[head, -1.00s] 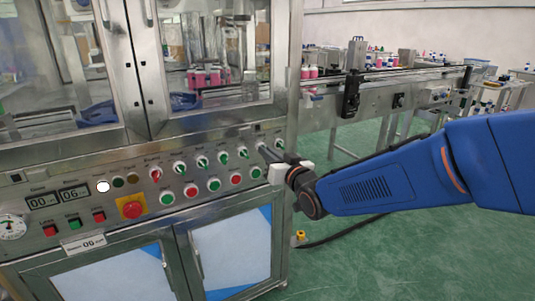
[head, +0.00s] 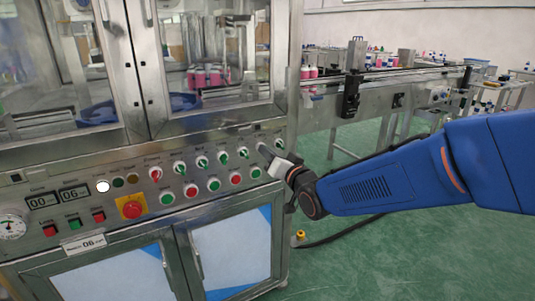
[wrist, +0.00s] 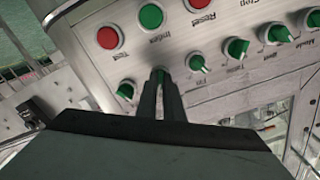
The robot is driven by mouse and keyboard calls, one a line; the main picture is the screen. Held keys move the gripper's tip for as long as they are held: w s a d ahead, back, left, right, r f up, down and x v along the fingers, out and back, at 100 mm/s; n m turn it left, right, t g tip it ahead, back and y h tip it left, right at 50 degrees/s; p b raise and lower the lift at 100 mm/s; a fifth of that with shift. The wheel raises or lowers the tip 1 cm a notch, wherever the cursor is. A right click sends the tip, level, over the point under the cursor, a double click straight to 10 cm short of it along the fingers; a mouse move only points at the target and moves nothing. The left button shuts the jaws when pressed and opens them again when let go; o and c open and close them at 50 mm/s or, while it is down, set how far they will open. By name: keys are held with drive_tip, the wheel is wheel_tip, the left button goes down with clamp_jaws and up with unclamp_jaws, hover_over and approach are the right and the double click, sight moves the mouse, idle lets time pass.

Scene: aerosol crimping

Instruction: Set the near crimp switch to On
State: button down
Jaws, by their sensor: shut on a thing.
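The control panel (head: 130,195) carries a row of green rotary switches and one red one. My gripper (head: 262,148) is at the right end of this row, its fingers pointing at the panel face. In the wrist view the two dark fingers (wrist: 160,78) are close together on a switch knob, which they almost wholly hide. I cannot read that knob's label or setting. A green switch (wrist: 126,90) sits just left of the fingers, apart from them. Another green switch (wrist: 196,62), labelled Fill, is just to their right.
Red and green push buttons, including a green one (wrist: 150,16) and a red one (wrist: 108,37), lie close to the fingers. A red emergency button (head: 132,207) is further left. Cabinet doors (head: 230,255) are below. A conveyor (head: 420,90) runs at right over open green floor.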

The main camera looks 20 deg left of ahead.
drive_tip(key=c, duration=1.9)
unclamp_jaws()
drive_tip(key=shift+d, duration=0.1)
drive_tip(key=v, duration=1.7)
drive_tip(key=shift+s, duration=0.2)
